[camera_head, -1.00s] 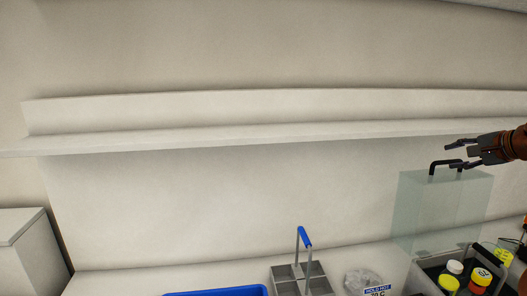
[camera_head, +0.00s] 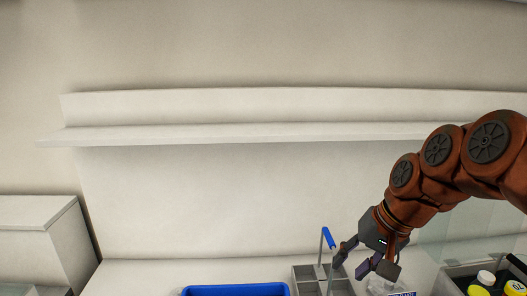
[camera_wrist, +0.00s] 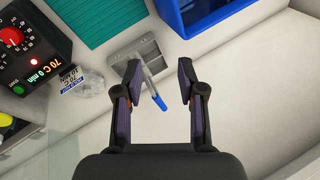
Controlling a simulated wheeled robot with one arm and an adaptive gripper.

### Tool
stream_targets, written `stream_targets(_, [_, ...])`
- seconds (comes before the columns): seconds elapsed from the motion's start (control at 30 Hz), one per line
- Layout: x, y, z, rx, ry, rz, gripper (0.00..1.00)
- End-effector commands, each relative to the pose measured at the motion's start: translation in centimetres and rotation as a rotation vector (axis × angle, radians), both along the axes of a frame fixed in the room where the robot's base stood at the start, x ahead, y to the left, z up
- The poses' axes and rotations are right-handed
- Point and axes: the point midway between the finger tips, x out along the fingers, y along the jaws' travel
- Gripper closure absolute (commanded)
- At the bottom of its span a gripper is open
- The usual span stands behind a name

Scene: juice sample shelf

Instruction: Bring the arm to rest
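My gripper (camera_head: 362,258) hangs at the right in the head view, below my orange arm, with its fingers pointing down and left. In the wrist view the gripper (camera_wrist: 158,80) has its two fingers spread apart with nothing held between them. A grey divided caddy (camera_head: 309,283) with a blue-topped upright handle (camera_head: 328,238) stands on the counter just left of the gripper in the head view. In the wrist view the caddy's blue grip (camera_wrist: 159,102) shows between the fingers, apparently beyond them; I cannot tell whether anything touches.
A blue tray (camera_head: 235,290) is left of the caddy. A crate (camera_head: 452,281) with several capped bottles stands at right, near a clear panel (camera_head: 440,240). The long shelf (camera_head: 240,135) is empty.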

Motion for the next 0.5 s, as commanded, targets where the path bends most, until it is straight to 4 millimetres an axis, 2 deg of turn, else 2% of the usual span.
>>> stream_targets(0.03, [-1.9,0.6,-1.3,-0.035,0.026,0.037,0.61])
stream_targets(0.2, [-8.0,1.5,-5.2,-0.139,0.112,0.142,0.61])
stream_targets(0.5, [-18.4,0.1,-11.2,-0.293,0.266,0.275,0.61])
